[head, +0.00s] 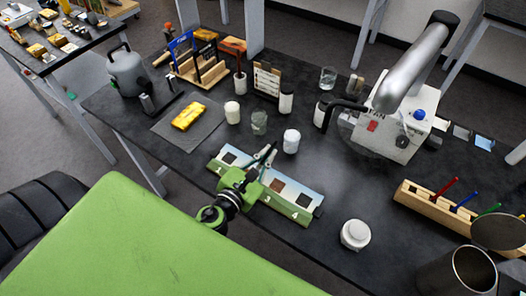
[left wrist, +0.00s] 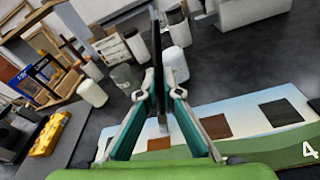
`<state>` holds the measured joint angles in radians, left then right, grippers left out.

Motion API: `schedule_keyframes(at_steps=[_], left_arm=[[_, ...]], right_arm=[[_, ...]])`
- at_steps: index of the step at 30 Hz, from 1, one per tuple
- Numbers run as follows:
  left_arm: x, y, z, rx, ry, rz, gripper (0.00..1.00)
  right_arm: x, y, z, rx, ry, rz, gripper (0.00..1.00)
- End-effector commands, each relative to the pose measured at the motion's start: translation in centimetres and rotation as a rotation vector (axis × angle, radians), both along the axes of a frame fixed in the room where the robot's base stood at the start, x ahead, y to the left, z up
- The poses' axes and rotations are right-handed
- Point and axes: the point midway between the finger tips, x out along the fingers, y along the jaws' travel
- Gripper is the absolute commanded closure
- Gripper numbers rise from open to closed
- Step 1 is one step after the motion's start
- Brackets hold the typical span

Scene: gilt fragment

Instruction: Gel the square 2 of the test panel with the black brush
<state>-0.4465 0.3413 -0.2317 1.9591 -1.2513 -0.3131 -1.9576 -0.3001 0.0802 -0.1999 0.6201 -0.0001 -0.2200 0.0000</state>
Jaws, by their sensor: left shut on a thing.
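The test panel (head: 310,211) is a long pale board with a green front edge and a row of dark and brown squares. It lies on the black bench; the number 4 shows at its right end, also in the left wrist view (left wrist: 245,119). My left gripper (head: 268,154) is over the panel's middle-left, shut on a thin dark upright tool, apparently the black brush (left wrist: 157,60). The brush's lower end shows between the fingers, over a partly hidden brownish square. I cannot tell whether it touches. The gripper hides part of the panel in the head view.
A white jar (head: 291,141) and a glass (head: 259,122) stand behind the panel. A yellow object (head: 188,116) lies on a grey mat at left. A white lidded jar (head: 355,235), a wooden pen rack (head: 432,206) and a fan box (head: 393,128) are at right.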

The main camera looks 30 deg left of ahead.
Motion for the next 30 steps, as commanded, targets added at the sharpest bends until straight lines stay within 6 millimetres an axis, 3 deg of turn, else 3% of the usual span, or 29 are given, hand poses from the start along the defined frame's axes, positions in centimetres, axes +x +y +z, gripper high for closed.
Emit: schedule_keyframes(at_steps=[18, 30], left_arm=[[0.2, 2.7, -0.1, 0.0, -0.001, 0.002, 1.0], [0.1, 0.9, -0.1, -0.002, 0.0, 0.0, 1.0]], right_arm=[[0.0, 0.0, -0.3, 0.0, 0.0, 0.0, 0.6], [0.0, 0.0, 0.1, 0.0, 0.0, 0.0, 0.6]])
